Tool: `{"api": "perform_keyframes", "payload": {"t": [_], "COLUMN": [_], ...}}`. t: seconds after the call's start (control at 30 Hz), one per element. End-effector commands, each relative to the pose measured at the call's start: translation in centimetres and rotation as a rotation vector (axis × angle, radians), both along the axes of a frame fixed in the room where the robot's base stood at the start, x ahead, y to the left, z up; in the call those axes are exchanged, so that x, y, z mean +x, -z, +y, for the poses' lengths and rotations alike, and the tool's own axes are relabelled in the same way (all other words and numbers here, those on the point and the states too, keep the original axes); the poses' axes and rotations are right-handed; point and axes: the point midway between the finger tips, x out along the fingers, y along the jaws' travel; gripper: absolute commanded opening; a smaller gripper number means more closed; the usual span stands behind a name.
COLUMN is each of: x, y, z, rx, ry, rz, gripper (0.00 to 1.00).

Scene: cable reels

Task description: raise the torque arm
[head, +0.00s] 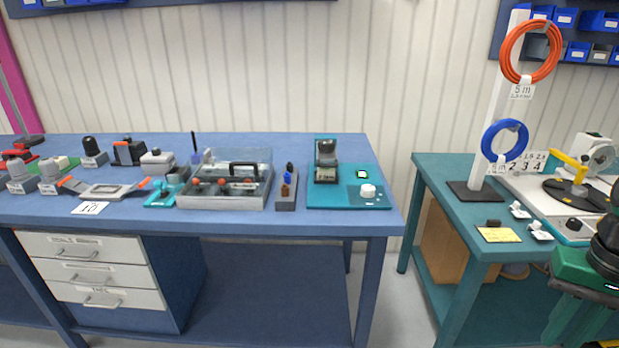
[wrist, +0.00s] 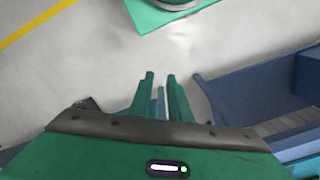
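A yellow arm (head: 569,162) shows above a black round disc (head: 573,194) on a pale machine (head: 525,190) at the right of the teal table. It may be the torque arm, but I cannot tell for certain. My gripper (wrist: 160,76) points at the floor in the wrist view, its two green fingers apart with a narrow gap. It appears empty. In the head view it is at the lower right, in front of the teal table and below the machine. My dark wrist hides part of the machine's right side.
The teal table (head: 450,200) holds a white post (head: 493,110) with an orange cable coil (head: 505,50) and a blue coil (head: 487,140). Small connectors and a yellow note (head: 498,235) lie near its front edge. A blue workbench (head: 330,216) with several tools stands left, across a floor gap.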

Motion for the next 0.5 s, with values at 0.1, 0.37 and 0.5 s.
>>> {"api": "perform_keyframes", "payload": {"t": [0.1, 0.37, 0.5], "x": [0.01, 0.04, -0.19], "y": [0.00, 0.01, -0.29], "z": [-0.02, 0.00, 0.32], "rx": [0.000, 0.000, 0.002], "ry": [0.000, -0.002, -0.066], "rz": [0.000, 0.000, -0.009], "gripper": [0.17, 0.17, 0.17]}}
